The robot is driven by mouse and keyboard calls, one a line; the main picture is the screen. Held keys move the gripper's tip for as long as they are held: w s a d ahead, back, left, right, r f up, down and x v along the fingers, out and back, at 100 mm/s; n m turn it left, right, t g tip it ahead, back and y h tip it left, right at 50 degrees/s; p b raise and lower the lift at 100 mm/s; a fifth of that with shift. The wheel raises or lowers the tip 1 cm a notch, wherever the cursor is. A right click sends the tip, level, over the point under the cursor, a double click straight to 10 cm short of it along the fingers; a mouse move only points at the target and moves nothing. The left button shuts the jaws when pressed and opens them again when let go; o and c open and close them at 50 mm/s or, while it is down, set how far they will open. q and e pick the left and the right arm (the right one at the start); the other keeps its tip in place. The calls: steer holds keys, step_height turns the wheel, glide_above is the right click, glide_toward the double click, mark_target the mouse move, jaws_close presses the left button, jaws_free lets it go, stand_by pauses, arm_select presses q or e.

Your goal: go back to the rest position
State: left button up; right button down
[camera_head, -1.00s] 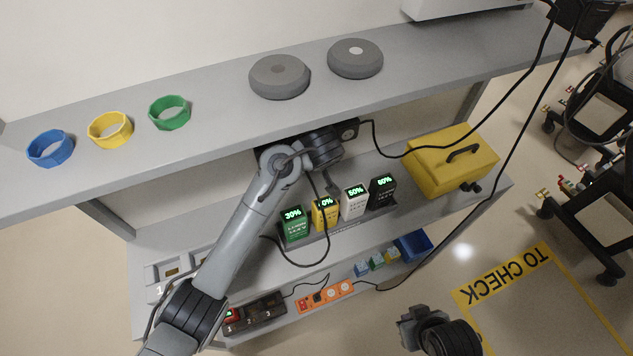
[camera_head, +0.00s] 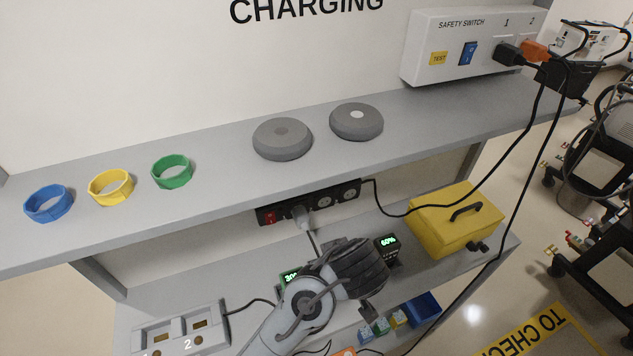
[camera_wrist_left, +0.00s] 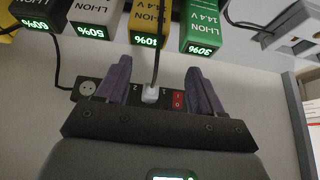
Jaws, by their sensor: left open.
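My left gripper (camera_head: 368,300) is below the upper shelf in the head view, in front of the row of batteries. In the left wrist view its two purple fingers (camera_wrist_left: 157,85) stand apart with nothing held between them. Beyond them is the black power strip (camera_wrist_left: 88,88) with a white plug (camera_wrist_left: 150,94) in it, beside a red switch. The head view also shows the strip (camera_head: 340,194) and plug (camera_head: 301,214), clear of the gripper. My right gripper is out of view.
Batteries read 30% (camera_wrist_left: 204,40), 10% (camera_wrist_left: 148,30), 50% (camera_wrist_left: 93,22) and 60% (camera_wrist_left: 38,14). My arm hides the middle two in the head view. A yellow case (camera_head: 455,220) stands to the right. Rings and two grey discs (camera_head: 282,138) lie on the upper shelf (camera_head: 220,205).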

arm_select(q)
steer(key=s+a+f+g, duration=0.1)
steer(key=s+f, duration=0.1)
steer(key=f, duration=0.1)
steer(key=s+a+f+g+p, duration=0.1)
steer(key=s+f, duration=0.2)
steer(key=f, duration=0.1)
steer(key=s+a+f+g, duration=0.1)
steer(key=s+f, duration=0.1)
steer(key=f, duration=0.2)
steer(key=shift+s+a+f+n, duration=0.15)
steer(key=shift+s+f+n, duration=0.1)
steer(key=shift+n, duration=0.05)
steer(key=s+a+f+n+g+h+p, duration=0.15)
steer(key=s+a+f, duration=0.25)
steer(key=s+a, duration=0.4)
steer(key=s+a+f+g+p, duration=0.2)
steer(key=s+a+f, duration=0.2)
steer(key=s+a, duration=0.5)
steer(key=w+a+r+m+t, duration=0.1)
steer(key=a+r+m+t, duration=0.3)
steer(key=a+r+m, duration=0.2)
step_height(320, 180, up, 2)
steer(key=shift+r+m+h, duration=0.1)
steer(key=shift+m+h, duration=0.25)
steer(key=shift+m, duration=0.5)
